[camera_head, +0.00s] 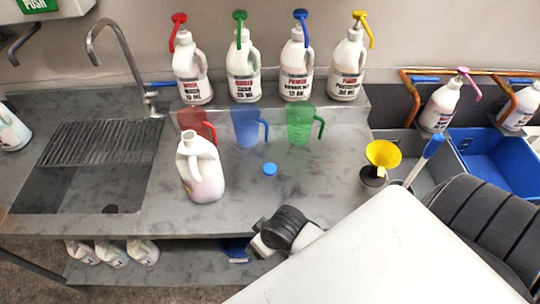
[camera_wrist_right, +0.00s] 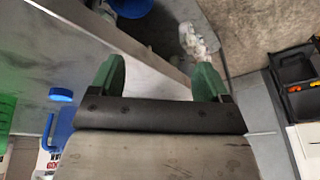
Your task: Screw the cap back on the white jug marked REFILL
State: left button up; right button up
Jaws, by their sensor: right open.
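A white jug (camera_head: 203,175) with an open, capless neck stands upright on the grey bench, left of centre. I cannot read a REFILL mark on it. A blue cap (camera_head: 269,169) lies on the bench to its right, apart from it; the cap also shows at the left of the right wrist view (camera_wrist_right: 61,95). My right gripper (camera_wrist_right: 157,78) is open, with green fingertips and nothing held, over the bench's front edge. In the head view my right arm reaches the front edge, and its fingers cannot be made out. My left gripper is out of view.
Red, blue and green measuring jugs (camera_head: 247,127) stand behind the cap. Several pump bottles (camera_head: 244,73) line the raised back ledge. A sink (camera_head: 80,190) is at left; a yellow funnel (camera_head: 382,154) is at right. Bench around the cap is clear. More jugs (camera_head: 112,252) sit below.

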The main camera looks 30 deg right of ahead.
jog(key=shift+g, duration=0.4)
jog(key=w, duration=0.3)
jog(key=w+r+p, duration=0.1)
jog(key=w, duration=0.2)
jog(key=w+d+r, duration=0.1)
jog(key=w, duration=0.3)
jog(key=shift+r, duration=0.25)
jog(key=shift+m+g+h, duration=0.3)
jog(key=shift+m+h, duration=0.1)
jog(key=shift+m, duration=0.5)
jog(key=w+d, duration=0.1)
jog(key=d, duration=0.1)
jog(key=w+d+r+p, duration=0.1)
jog(key=w+d, duration=0.1)
jog(key=w+d+r, duration=0.1)
jog(key=w+d, duration=0.1)
jog(key=w+d+r+m+h, duration=0.1)
jog(key=w+d+r+m, duration=0.1)
jog(key=d, duration=0.5)
jog(key=shift+w+d+r+m+p, duration=0.3)
jog(key=shift+w+r+m+p, duration=0.1)
jog(key=shift+w+r, duration=0.35)
jog(key=shift+w+f, duration=0.1)
jog(key=b, duration=0.7)
send_over(269, 171)
notch_tip(269, 171, down, 6)
jog(key=shift+r, duration=0.25)
